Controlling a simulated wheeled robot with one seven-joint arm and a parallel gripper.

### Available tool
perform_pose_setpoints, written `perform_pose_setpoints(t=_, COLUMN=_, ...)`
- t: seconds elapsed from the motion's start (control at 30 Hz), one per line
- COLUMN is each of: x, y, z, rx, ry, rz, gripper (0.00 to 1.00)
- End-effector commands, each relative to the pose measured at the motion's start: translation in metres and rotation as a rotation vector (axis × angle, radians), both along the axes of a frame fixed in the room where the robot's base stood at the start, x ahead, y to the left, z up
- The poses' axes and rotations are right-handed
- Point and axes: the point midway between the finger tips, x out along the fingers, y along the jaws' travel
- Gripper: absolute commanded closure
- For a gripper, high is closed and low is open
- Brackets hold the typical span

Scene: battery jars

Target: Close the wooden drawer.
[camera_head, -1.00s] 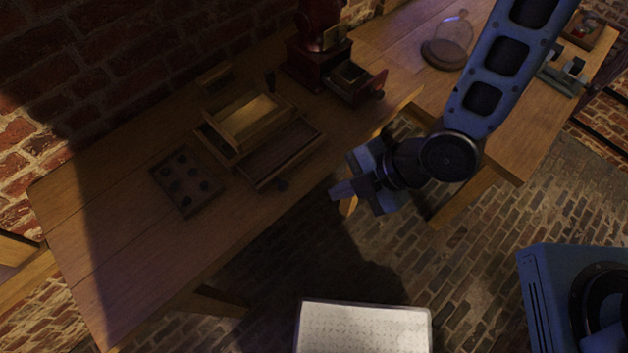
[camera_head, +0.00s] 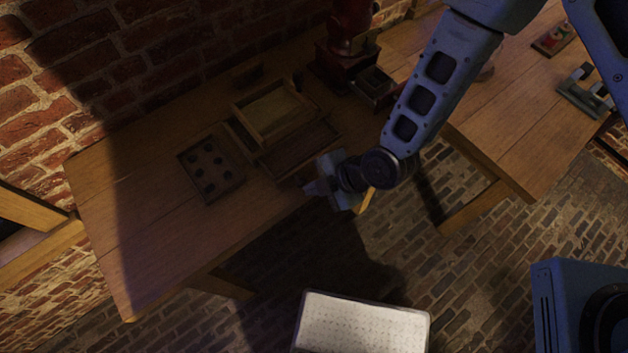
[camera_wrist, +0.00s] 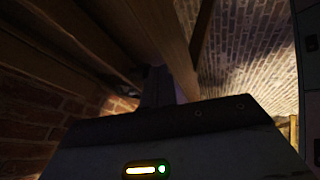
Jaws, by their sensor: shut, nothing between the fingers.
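The wooden drawer (camera_head: 303,150) is pulled out from a small wooden box (camera_head: 272,112) on the table in the head view. It sticks out toward the table's front edge, and its front and knob are hidden behind my gripper. My gripper (camera_head: 308,189) is shut and empty, just in front of the drawer at the table's front edge. I cannot tell whether it touches the drawer front. The wrist view shows my gripper's fingers (camera_wrist: 157,88) with wooden beams and brick beyond; the drawer cannot be made out there.
A tray with several round dark holes (camera_head: 211,168) lies left of the box. A red grinder (camera_head: 350,50) with its own small open drawer (camera_head: 374,84) stands at the back right. The wooden table (camera_head: 150,215) is bare at its left. A second table (camera_head: 510,120) stands to the right.

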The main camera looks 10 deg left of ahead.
Motion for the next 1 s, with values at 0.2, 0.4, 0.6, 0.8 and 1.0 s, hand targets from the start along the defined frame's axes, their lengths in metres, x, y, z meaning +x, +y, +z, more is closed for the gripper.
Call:
perform_pose_setpoints(t=0.2, x=0.001, y=0.001, z=0.000, rx=0.000, ry=0.000, rz=0.000, gripper=1.00)
perform_pose_setpoints(t=0.4, x=0.004, y=0.004, z=-0.002, rx=0.001, ry=-0.002, rz=0.000, gripper=1.00)
perform_pose_setpoints(t=0.6, x=0.028, y=0.032, z=-0.006, rx=0.005, ry=-0.006, rz=0.002, gripper=1.00)
perform_pose_setpoints(t=0.8, x=0.048, y=0.056, z=-0.004, rx=0.003, ry=-0.004, rz=0.000, gripper=1.00)
perform_pose_setpoints(t=1.0, x=0.053, y=0.061, z=0.000, rx=0.002, ry=-0.002, rz=-0.001, gripper=1.00)
